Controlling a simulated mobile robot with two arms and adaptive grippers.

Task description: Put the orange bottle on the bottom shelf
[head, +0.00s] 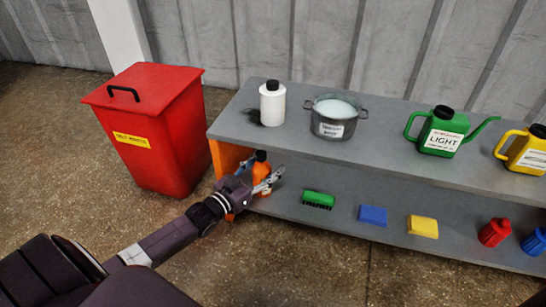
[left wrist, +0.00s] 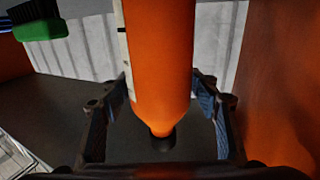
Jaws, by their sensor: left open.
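The orange bottle (head: 261,172) with a black cap is upright at the left end of the bottom shelf (head: 340,231). Its base is hidden behind my gripper in the head view. My left gripper (head: 258,184) reaches in at the shelf's front left corner. It is open, with one finger on each side of the bottle. In the left wrist view the bottle (left wrist: 157,60) appears cap-down between the spread fingers (left wrist: 160,115), with gaps on both sides. My right gripper is not in view.
A green brush (head: 318,200), blue block (head: 373,215), yellow block (head: 422,227) and red bottle (head: 494,232) are farther right on the bottom shelf. An orange side panel (head: 228,158) closes the shelf's left end. A red bin (head: 152,130) stands left of it.

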